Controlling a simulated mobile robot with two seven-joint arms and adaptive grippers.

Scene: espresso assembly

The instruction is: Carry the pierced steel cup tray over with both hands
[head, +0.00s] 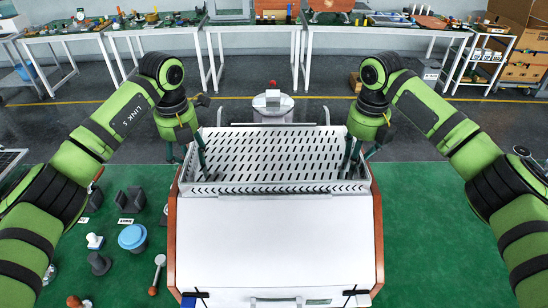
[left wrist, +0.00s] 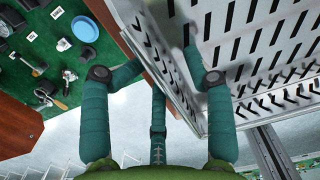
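The pierced steel cup tray (head: 272,160) lies roughly level over the back of the white, wood-sided espresso machine (head: 272,235) in the head view. Its slotted floor and side wall also show in the left wrist view (left wrist: 232,45). My left gripper (head: 201,163) is at the tray's left edge, its teal fingers on both sides of the side wall, closed on it. My right gripper (head: 352,163) is at the right edge with its fingers straddling that wall in the same way. I cannot tell whether the tray touches the machine; its underside is hidden.
A green mat (head: 440,225) surrounds the machine. On its left lie a blue-topped round item (head: 132,237), dark blocks (head: 131,200) and a wooden-handled tool (head: 157,273). A pale stand (head: 272,105) is behind the tray. Cluttered workbenches (head: 160,27) line the back; the mat's right side is mostly clear.

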